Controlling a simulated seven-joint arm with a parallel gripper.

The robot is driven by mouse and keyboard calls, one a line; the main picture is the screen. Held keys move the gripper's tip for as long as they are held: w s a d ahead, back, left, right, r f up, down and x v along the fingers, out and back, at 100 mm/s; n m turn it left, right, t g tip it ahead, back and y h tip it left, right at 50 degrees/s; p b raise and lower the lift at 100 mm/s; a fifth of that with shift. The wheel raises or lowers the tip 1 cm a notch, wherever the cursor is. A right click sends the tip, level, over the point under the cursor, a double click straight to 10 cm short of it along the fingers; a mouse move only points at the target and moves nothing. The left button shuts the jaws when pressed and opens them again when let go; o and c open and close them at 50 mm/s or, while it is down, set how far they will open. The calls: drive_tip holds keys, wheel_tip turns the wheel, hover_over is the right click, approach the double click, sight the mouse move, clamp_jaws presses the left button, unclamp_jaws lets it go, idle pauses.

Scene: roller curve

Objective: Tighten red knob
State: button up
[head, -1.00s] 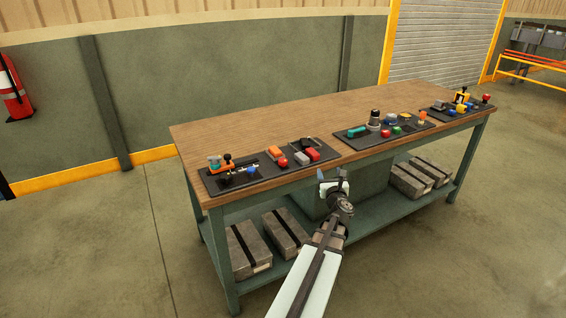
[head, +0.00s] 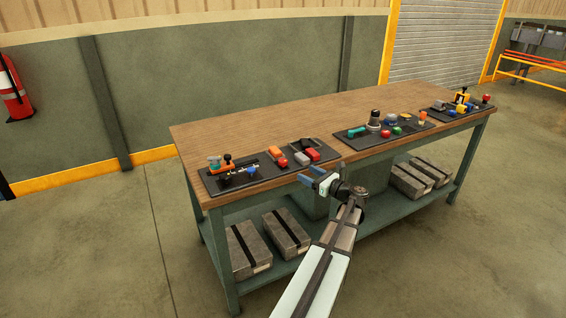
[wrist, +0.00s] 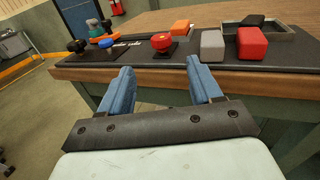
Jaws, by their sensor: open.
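The red knob (wrist: 162,42) stands on a small dark base on the left black panel, straight ahead of my gripper in the wrist view. In the head view the red knob (head: 283,162) is small, near the front edge of that panel. My gripper (head: 310,175) is in front of the table edge, to the right of the knob in that view. In the wrist view my gripper (wrist: 160,66) has its two blue fingers apart with nothing between them. The fingers are short of the knob and do not touch it.
A grey block (wrist: 212,45), a red block (wrist: 251,43) and an orange block (wrist: 180,27) are right of the knob. A blue knob (wrist: 108,43) is to its left. The wooden table (head: 220,137) has clear space behind the panels.

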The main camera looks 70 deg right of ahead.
sight(283, 160)
drive_tip(key=x, duration=1.3)
drive_tip(key=shift+w+d, duration=0.25)
drive_tip(key=shift+d, duration=0.05)
drive_tip(key=shift+c, duration=0.3)
drive_tip(key=c, duration=0.9)
